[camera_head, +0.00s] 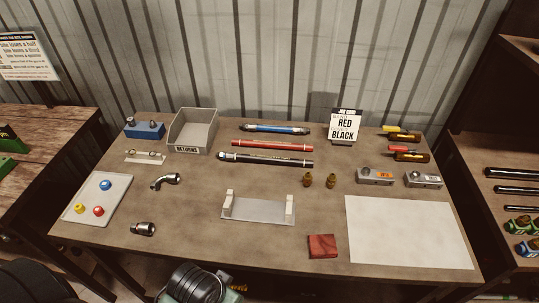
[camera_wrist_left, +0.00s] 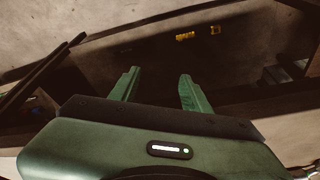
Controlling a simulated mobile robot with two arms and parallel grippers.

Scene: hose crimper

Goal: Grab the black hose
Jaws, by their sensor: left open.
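The black hose (camera_head: 266,159) lies on the workbench in the head view, nearest of three parallel hoses, with metal ends. The red hose (camera_head: 272,145) lies just behind it and the blue hose (camera_head: 275,128) behind that. My left gripper (camera_wrist_left: 157,88) shows in the left wrist view with its two green fingers apart and nothing between them. No hose shows in that view. Neither gripper's fingers can be made out in the head view; a dark and green part of my arm shows at its bottom edge.
A grey returns bin (camera_head: 192,131) stands left of the hoses. A job card (camera_head: 344,126) reading red and black stands to the right. A metal cradle with two pale posts (camera_head: 258,211) lies in front. Brass fittings (camera_head: 319,181) stand nearby. A white sheet (camera_head: 408,232) lies at right.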

